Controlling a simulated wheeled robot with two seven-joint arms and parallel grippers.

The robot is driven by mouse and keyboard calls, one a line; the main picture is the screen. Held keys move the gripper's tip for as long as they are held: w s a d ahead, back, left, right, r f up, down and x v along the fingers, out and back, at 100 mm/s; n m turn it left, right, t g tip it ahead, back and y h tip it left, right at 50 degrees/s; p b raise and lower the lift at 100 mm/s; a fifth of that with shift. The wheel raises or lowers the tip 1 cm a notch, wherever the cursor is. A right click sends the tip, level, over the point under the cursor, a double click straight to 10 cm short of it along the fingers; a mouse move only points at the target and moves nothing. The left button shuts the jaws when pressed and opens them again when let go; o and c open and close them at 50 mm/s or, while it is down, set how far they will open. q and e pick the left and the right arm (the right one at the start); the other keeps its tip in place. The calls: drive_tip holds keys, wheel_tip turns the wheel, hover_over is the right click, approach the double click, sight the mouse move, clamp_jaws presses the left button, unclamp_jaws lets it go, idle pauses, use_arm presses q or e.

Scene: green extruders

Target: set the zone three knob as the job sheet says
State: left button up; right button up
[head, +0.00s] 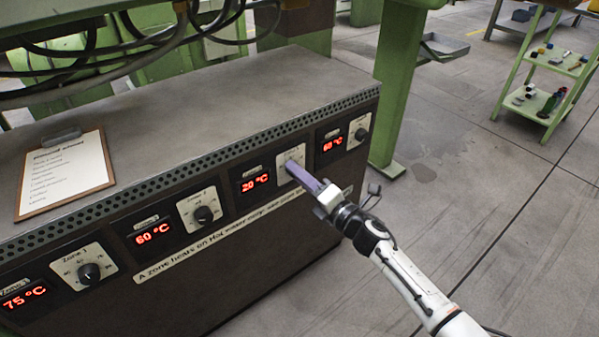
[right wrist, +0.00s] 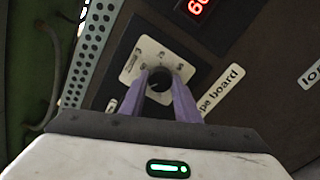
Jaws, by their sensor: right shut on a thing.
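My right gripper (head: 293,167) reaches the third dial plate on the dark control panel. Its purple fingers are shut on the zone three knob, a dark round knob (right wrist: 159,82) between the fingertips in the right wrist view. In the head view the fingers hide this knob. The display (head: 255,182) left of it reads 20 °C in red. The job sheet (head: 66,172) is a page on a brown clipboard lying on the cabinet top at left; its lines are too small to read. My left gripper is not in view.
Other knobs are zone one (head: 89,273), zone two (head: 203,215) and a far right one (head: 361,134). Their displays read 75, 60 and 60 °C. Cables hang over the cabinet top. A green post (head: 396,85) stands behind. The floor at right is open, with a green shelf cart (head: 548,62) beyond.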

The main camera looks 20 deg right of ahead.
use_arm(q)
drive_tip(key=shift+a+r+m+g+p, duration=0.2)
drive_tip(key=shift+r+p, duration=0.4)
drive_tip(key=shift+p, duration=0.95)
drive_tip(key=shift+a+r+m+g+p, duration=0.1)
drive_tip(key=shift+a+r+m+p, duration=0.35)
drive_tip(key=shift+p, duration=1.05)
use_arm(e)
drive_tip(key=shift+d+r+m, duration=0.1)
drive_tip(key=shift+r+m, duration=0.05)
drive_tip(key=shift+m, duration=11.05)
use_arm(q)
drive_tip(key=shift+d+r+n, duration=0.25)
use_arm(e)
drive_tip(key=o, duration=1)
drive_tip(key=shift+o, duration=0.2)
